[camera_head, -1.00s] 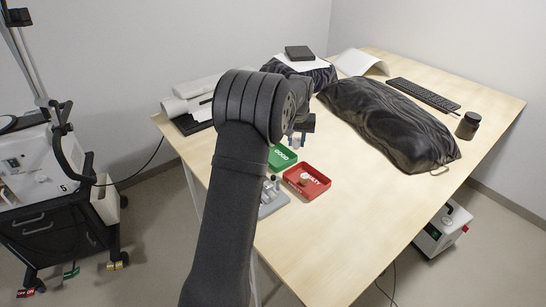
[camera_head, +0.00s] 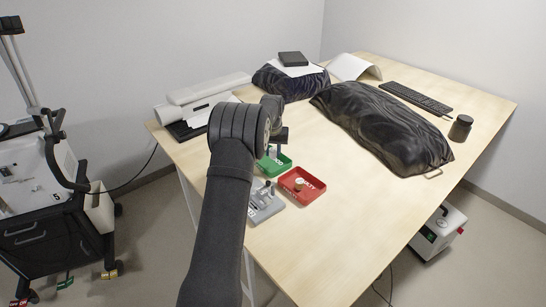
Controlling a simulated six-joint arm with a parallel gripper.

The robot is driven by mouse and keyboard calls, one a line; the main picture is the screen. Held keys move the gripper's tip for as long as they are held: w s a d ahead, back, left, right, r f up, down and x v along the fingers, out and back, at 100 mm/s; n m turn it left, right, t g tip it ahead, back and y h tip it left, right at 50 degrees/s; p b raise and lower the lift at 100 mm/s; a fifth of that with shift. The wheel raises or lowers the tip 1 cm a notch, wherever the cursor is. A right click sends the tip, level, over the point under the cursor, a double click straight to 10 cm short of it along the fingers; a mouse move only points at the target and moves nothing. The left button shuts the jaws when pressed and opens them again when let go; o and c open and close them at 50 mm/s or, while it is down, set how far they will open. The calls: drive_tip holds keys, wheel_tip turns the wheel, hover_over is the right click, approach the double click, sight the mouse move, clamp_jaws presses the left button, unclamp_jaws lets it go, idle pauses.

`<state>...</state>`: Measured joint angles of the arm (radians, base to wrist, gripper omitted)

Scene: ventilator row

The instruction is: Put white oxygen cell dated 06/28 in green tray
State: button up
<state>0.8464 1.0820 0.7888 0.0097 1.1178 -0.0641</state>
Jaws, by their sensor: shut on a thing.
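My gripper (camera_head: 278,138) is partly hidden behind my dark arm. It is shut on a small pale oxygen cell (camera_head: 273,153), which it holds at the green tray (camera_head: 281,170). I cannot tell whether the cell touches the tray floor, and its date is too small to read. The green tray lies on the wooden table, its left part hidden by my arm. A red tray (camera_head: 317,190) with white lettering lies just in front and to the right, with a small tan-topped piece (camera_head: 299,184) in it.
A grey block with upright pieces (camera_head: 265,205) stands at the table's near left edge, in front of the trays. A large black-covered bundle (camera_head: 385,125) lies to the right, with a keyboard (camera_head: 415,97) and a dark jar (camera_head: 461,127) beyond. The table (camera_head: 370,220) right of the trays is clear.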

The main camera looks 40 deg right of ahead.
sight(273, 158)
drive_tip(key=shift+f, duration=1.4)
drive_tip(key=shift+f, duration=0.1)
drive_tip(key=shift+f, duration=0.5)
drive_tip(key=o, duration=1)
drive_tip(key=shift+c, duration=0.2)
wheel_tip(273, 158, up, 13)
drive_tip(key=s+a, duration=0.1)
drive_tip(key=shift+s+a, duration=0.15)
drive_tip(key=shift+s, duration=0.05)
